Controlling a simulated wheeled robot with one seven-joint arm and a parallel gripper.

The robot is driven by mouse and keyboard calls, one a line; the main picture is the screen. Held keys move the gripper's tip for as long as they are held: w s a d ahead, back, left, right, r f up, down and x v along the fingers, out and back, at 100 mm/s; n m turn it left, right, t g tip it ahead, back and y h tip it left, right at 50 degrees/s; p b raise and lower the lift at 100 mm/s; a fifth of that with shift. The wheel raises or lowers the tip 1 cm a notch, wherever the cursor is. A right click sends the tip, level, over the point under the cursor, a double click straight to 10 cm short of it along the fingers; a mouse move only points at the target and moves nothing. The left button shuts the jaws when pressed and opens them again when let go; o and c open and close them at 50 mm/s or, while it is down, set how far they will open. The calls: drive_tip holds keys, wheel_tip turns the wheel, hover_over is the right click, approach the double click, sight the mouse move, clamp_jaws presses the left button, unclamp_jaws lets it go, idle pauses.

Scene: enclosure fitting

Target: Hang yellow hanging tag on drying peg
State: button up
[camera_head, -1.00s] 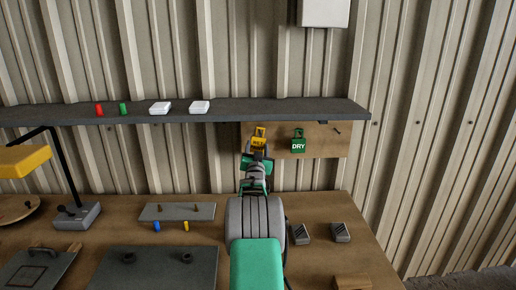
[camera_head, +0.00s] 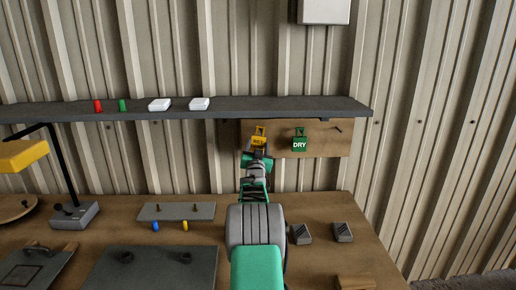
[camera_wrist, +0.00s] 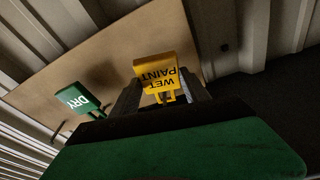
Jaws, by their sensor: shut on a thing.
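The yellow hanging tag (camera_head: 259,139) is in front of the left part of the wooden peg board, under the shelf. My gripper (camera_head: 257,151) is shut on its lower part. In the wrist view the yellow tag (camera_wrist: 165,73) reads "WET PAINT" upside down between my two dark fingers (camera_wrist: 162,98). A green "DRY" tag (camera_head: 300,143) hangs on the board to the right and also shows in the wrist view (camera_wrist: 77,102). A bare peg (camera_head: 338,129) sticks out near the board's right end. Whether a peg is behind the yellow tag is hidden.
The dark shelf (camera_head: 235,107) runs just above the peg board (camera_head: 325,145) and carries red, green and white items. The workbench (camera_head: 330,205) below holds a lamp, plates and small grey blocks. The board is clear between the green tag and the bare peg.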

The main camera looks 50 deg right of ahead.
drive_tip(key=o, duration=1.4)
